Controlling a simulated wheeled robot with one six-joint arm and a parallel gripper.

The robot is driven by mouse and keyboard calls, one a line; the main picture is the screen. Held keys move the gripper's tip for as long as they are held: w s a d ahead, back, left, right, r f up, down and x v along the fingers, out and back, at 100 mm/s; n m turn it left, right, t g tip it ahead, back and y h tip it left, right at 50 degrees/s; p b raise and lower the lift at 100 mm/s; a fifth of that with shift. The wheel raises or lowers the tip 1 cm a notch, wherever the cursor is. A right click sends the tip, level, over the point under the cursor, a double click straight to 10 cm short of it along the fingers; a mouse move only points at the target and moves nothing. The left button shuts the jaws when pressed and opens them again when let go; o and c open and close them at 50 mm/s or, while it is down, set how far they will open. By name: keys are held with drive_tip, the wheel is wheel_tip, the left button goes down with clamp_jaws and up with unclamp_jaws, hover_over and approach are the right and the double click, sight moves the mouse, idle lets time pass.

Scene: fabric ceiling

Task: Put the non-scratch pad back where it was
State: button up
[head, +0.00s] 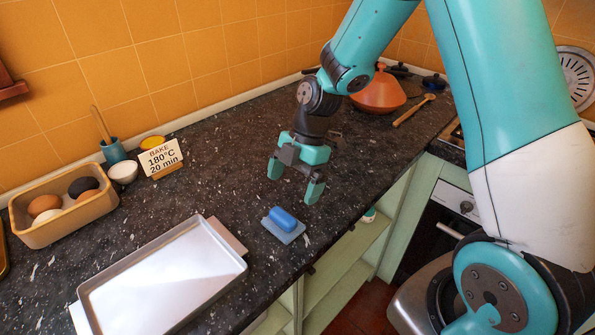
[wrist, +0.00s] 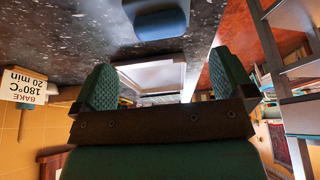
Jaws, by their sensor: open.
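The non-scratch pad (head: 284,220) looks like a blue block with a rounded blue top on a flatter, paler base. It lies on the dark speckled counter near its front edge, right of the baking tray. In the wrist view the blue pad (wrist: 160,24) is at the top, cut by the frame edge. My gripper (head: 295,180) is open and empty, a little above and behind the pad in the head view. Its two teal fingers (wrist: 165,82) are spread wide in the wrist view, with nothing between them.
A pale metal baking tray (head: 165,285) lies at the front left. Behind it are a box of eggs (head: 62,207), a white bowl (head: 123,172) and a "BAKE 180°C 20 min" sign (head: 161,157). An orange tagine (head: 378,92) and wooden spoon (head: 413,110) are farther right.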

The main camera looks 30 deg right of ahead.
drive_tip(key=s+a+r+m, duration=0.5)
drive_tip(key=s+r+m, duration=0.15)
drive_tip(key=r, duration=0.45)
drive_tip(key=s+a+r+m, duration=0.1)
drive_tip(key=s+m, duration=0.1)
drive_tip(key=s, duration=0.2)
drive_tip(key=s+a+r+m+t, duration=0.1)
drive_tip(key=s+r+m, duration=0.1)
drive_tip(key=s+m, duration=0.1)
drive_tip(key=s+r+m, duration=0.1)
drive_tip(key=s+m, duration=0.2)
drive_tip(key=s, duration=0.3)
drive_tip(key=shift+a+r, duration=0.3)
drive_tip(key=shift+a, duration=0.1)
drive_tip(key=shift+c, duration=0.5)
